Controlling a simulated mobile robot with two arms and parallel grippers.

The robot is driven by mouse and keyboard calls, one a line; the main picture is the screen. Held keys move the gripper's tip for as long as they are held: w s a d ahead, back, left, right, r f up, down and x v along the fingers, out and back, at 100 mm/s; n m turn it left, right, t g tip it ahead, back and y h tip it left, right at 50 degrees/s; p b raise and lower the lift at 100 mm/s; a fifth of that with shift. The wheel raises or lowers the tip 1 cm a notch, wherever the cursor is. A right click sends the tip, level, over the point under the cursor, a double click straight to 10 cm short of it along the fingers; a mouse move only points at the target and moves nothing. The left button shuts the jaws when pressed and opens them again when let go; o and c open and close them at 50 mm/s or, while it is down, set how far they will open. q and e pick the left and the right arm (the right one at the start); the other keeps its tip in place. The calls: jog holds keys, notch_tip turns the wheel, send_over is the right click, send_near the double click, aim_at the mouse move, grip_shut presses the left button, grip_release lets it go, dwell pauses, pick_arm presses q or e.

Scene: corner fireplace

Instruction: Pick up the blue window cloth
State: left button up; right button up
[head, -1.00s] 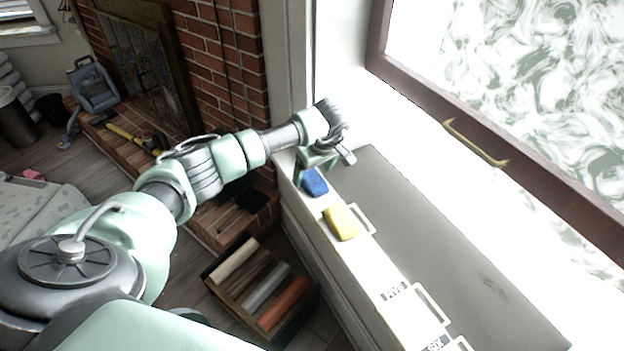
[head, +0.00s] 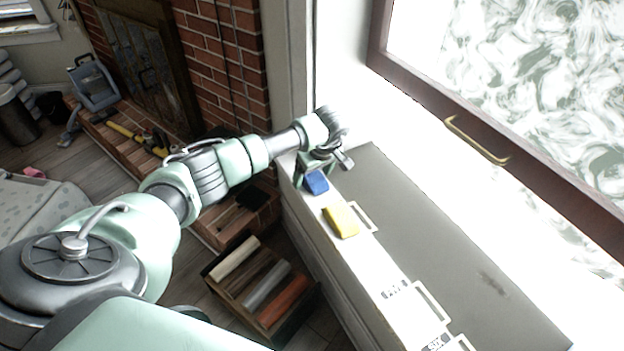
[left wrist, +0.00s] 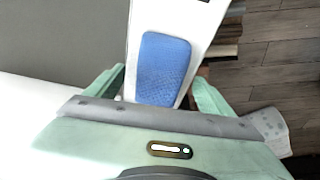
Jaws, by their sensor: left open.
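The blue window cloth (head: 316,181) lies on the white ledge (head: 366,263) near its far end. In the left wrist view the cloth (left wrist: 164,68) is a blue rounded block on the white strip, in front of my palm. My left gripper (head: 318,172) is at the cloth, with its fingers coming down beside it. In the left wrist view its two green fingers (left wrist: 160,88) are apart, one on each side of the cloth's near end. It holds nothing. My right gripper is not in view.
A yellow cloth (head: 341,220) lies nearer on the same ledge. A grey panel (head: 450,250) with white handles lies to the right, below a window with a brass handle (head: 475,140). A crate (head: 262,287) of rolls stands on the floor left of the ledge.

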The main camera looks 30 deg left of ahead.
aim_at(313, 175)
pick_arm(q)
jog(key=c, duration=1.4)
jog(key=shift+r, duration=0.1)
jog(key=shift+c, duration=0.2)
jog(key=shift+r+p, duration=0.3)
jog(key=shift+r, duration=0.25)
notch_tip(313, 175, up, 19)
jog(key=b, duration=0.1)
jog(key=shift+r, duration=0.1)
